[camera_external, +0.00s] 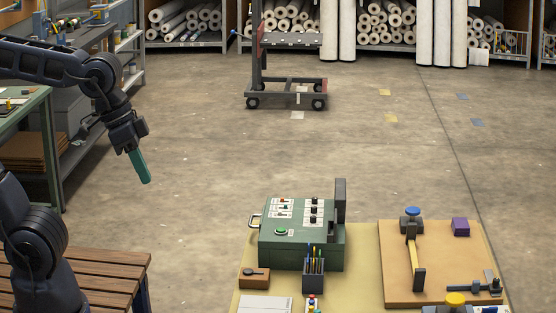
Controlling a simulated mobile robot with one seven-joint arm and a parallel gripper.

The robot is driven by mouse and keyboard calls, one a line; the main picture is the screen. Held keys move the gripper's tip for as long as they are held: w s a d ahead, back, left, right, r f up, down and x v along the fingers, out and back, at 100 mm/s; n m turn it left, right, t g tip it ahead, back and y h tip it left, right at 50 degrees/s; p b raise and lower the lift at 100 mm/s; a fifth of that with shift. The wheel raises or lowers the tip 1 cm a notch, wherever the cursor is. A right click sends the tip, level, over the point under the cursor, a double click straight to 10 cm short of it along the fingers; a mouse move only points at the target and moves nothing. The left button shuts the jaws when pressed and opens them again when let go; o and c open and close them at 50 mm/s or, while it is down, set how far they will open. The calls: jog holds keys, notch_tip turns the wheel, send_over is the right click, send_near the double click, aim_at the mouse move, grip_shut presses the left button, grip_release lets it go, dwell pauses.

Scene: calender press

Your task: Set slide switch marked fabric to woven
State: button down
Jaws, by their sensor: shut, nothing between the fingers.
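A green control box (296,248) stands on the yellowish table in the camera_external view. Its sloped top carries white label plates with small controls, among them a plate with small switches (281,208), a column of black knobs (314,210) and a green button (281,232). The labels are too small to read, so I cannot tell which switch is marked fabric or how it is set. My gripper (146,181) hangs to the left of the box and above it, apart from it. Its green fingers point down and are shut with nothing between them.
A pen cup (313,281) stands before the box, with a brown block (255,278) beside it. A dark upright panel (340,204) rises at the box's right. A wooden board (393,286) with clamps lies further right. A slatted bench (105,270) is at lower left.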

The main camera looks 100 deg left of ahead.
jog(key=w+a+f+n, duration=0.2)
jog(key=w+a+n, duration=0.7)
jog(key=a, duration=0.4)
jog(key=w+a+f+n, duration=0.3)
jog(key=w+a+n, duration=0.55)
jog(key=a, duration=0.45)
jog(key=a+f+n, duration=0.3)
jog(key=a+n, duration=0.1)
jog(key=a, duration=0.3)
jog(key=a+f+n, duration=0.3)
jog(key=a+n, duration=0.1)
jog(key=a, duration=0.3)
jog(key=n, duration=0.8)
send_near(277, 200)
notch_tip(277, 200, down, 6)
jog(key=s, duration=0.2)
jog(key=w, duration=0.3)
jog(key=shift+w+d+r, duration=0.1)
jog(key=shift+d, duration=0.1)
jog(key=shift+w, duration=0.55)
